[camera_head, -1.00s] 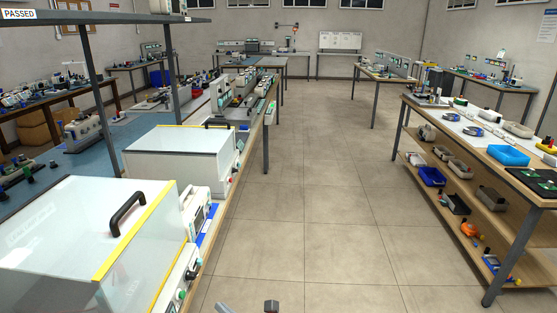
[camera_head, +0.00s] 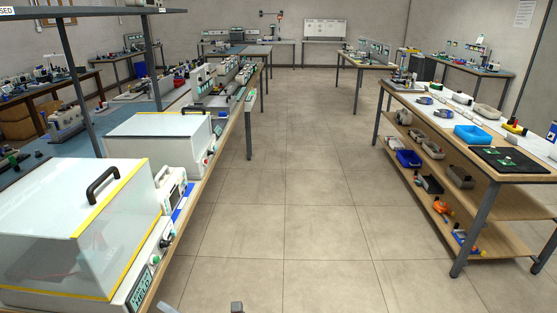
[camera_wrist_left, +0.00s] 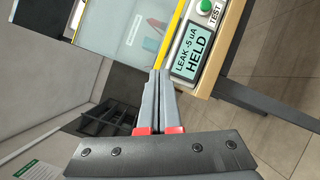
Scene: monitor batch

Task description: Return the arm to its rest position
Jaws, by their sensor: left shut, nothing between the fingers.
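My left gripper (camera_wrist_left: 160,74) is shut and empty in the left wrist view, its grey fingers together above red finger bases. The near test box (camera_head: 75,198) has a clear lid with a black handle and yellow edging. Its display (camera_head: 141,288) reads HELD; in the wrist view the display (camera_wrist_left: 195,55) reads "LEAK -5 uA HELD", beside a green TEST button (camera_wrist_left: 205,6). My right gripper is out of view.
A second lidded box (camera_head: 155,135) stands farther along the left bench. The shelved table (camera_head: 515,178) at the right holds a blue tray (camera_head: 472,135) and several parts. The tiled aisle (camera_head: 300,190) between them is clear.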

